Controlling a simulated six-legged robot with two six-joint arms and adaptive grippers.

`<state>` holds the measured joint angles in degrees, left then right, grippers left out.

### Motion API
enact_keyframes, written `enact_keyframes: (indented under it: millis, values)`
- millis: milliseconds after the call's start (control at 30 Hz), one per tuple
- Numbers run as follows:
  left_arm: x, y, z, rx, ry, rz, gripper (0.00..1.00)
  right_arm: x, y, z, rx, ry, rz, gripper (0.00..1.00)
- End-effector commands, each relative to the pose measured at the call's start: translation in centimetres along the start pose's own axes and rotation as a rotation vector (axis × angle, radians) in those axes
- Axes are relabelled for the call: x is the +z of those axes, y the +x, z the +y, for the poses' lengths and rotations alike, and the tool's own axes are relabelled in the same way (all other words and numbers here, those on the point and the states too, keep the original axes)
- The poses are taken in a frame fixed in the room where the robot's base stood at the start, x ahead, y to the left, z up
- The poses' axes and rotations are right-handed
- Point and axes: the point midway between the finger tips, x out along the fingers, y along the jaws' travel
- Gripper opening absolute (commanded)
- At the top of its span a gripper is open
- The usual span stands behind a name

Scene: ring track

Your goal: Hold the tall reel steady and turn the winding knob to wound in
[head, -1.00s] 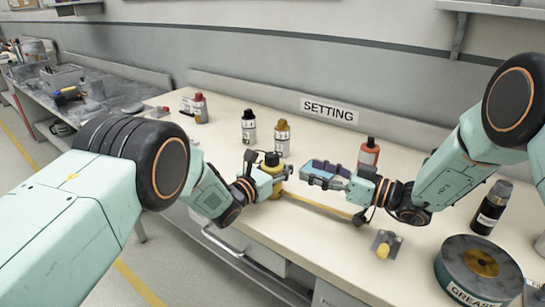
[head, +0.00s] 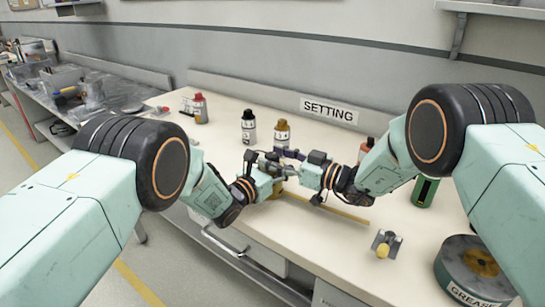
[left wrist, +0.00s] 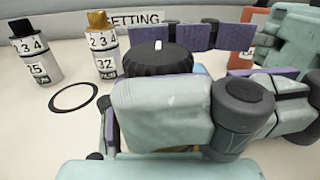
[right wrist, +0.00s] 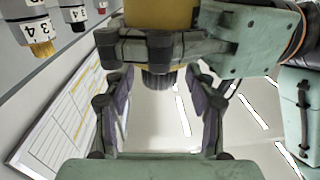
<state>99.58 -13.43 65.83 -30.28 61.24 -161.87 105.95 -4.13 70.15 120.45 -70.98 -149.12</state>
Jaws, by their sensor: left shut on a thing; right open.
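The tall reel is yellow with a black winding knob on top. In the head view the arms hide most of it, leaving a bit of yellow (head: 279,187). Its yellow body (right wrist: 158,14) shows in the right wrist view. The ribbed knob (left wrist: 158,60), with a white mark, shows in the left wrist view; it also shows in the right wrist view (right wrist: 158,81). My left gripper (head: 268,175) is shut on the reel's body. My right gripper (head: 287,160) is open, its purple-padded fingers (right wrist: 162,108) on both sides of the knob. Contact with the knob is not clear.
Numbered bottles, one black-capped (head: 248,128) and one gold-capped (head: 282,135), stand behind the reel under the SETTING sign (head: 329,109). A red bottle (head: 366,149) stands behind my right arm. A small yellow-knobbed fixture (head: 385,244) and a GREASE drum (head: 465,272) are at front right.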

Motion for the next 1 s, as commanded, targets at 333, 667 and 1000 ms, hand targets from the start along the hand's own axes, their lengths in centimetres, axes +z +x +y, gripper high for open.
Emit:
enact_keyframes:
  millis: [333, 667, 1000]
  values:
    - [0.08, 0.02, 0.01, 0.000, 0.001, -0.002, 0.00, 0.00, 0.87, -0.05, 0.000, 0.001, 0.001, 0.56]
    - [0.09, 0.02, 0.02, 0.000, 0.001, -0.002, 0.00, -0.01, 0.84, -0.05, 0.000, 0.001, 0.001, 0.34]
    - [0.08, 0.03, 0.03, 0.000, 0.000, -0.001, 0.00, -0.01, 0.85, -0.09, -0.002, 0.001, 0.001, 0.05]
